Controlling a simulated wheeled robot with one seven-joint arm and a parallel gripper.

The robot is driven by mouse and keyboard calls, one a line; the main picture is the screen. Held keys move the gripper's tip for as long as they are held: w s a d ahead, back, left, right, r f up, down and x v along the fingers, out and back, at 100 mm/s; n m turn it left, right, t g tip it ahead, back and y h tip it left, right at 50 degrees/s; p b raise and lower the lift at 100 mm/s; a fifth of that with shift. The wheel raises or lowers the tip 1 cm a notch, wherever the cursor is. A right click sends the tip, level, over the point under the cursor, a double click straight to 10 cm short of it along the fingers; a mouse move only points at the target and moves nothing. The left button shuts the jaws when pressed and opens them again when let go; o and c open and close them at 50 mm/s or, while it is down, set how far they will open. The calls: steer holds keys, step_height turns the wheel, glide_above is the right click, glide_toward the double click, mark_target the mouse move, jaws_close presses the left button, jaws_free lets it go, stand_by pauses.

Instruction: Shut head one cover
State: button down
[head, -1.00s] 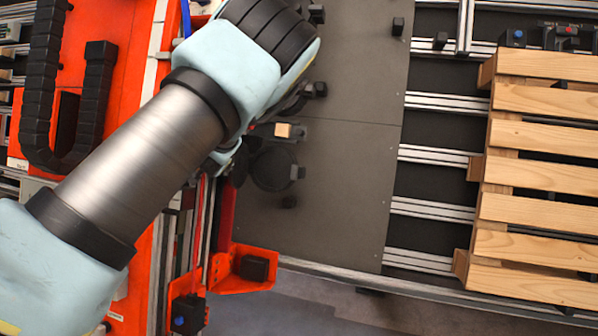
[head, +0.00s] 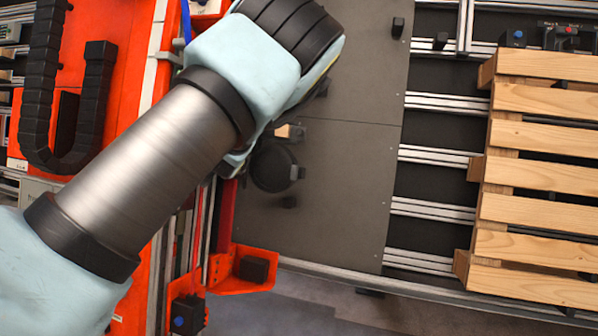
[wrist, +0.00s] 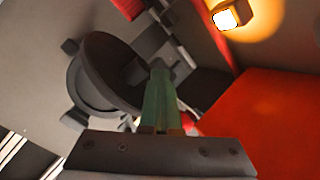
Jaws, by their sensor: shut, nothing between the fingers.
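The head one cover is a dark round disc (wrist: 112,72), tilted over a dark round ring (wrist: 76,100) in the wrist view. A crescent of the ring shows past its left edge, so it is not flat on it. In the head view the dark disc (head: 272,168) shows just right of my arm. My gripper (wrist: 160,72) is shut and empty, with its greenish fingers together by the cover's right edge. I cannot tell whether they touch it. In the head view my wrist hides the fingers.
A grey plate (head: 345,190) spreads around the round head. An orange-red machine body (head: 140,275) stands at left, and a red surface (wrist: 270,120) is close on the right in the wrist view. A lit lamp (wrist: 227,18) glows nearby. A wooden pallet (head: 545,175) lies at right.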

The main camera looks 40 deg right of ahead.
steer(key=shift+s, duration=0.15)
steer(key=shift+s+d+f+b, duration=0.2)
steer(key=shift+s+d+b, duration=0.2)
steer(key=shift+s+d, duration=0.95)
steer(key=shift+s+a, duration=0.1)
steer(key=shift+s+d+f+b, duration=0.3)
steer(key=shift+s+d, duration=0.3)
steer(key=shift+d, duration=0.2)
steer(key=shift+s+d+f+b, duration=0.15)
steer(key=shift+s+d+b, duration=0.1)
steer(key=shift+s+d, duration=0.45)
steer(key=shift+w+d, duration=0.1)
steer(key=shift+s+d+f+b, duration=0.2)
steer(key=shift+d+f+b, duration=0.05)
steer(key=shift+d, duration=0.35)
steer(key=shift+s+d+f+b, duration=0.2)
steer(key=shift+s+d+b, duration=0.1)
steer(key=shift+d, duration=0.35)
steer(key=shift+s+d+f+b, duration=0.15)
steer(key=shift+d+f+b, duration=0.1)
steer(key=shift+d, duration=0.35)
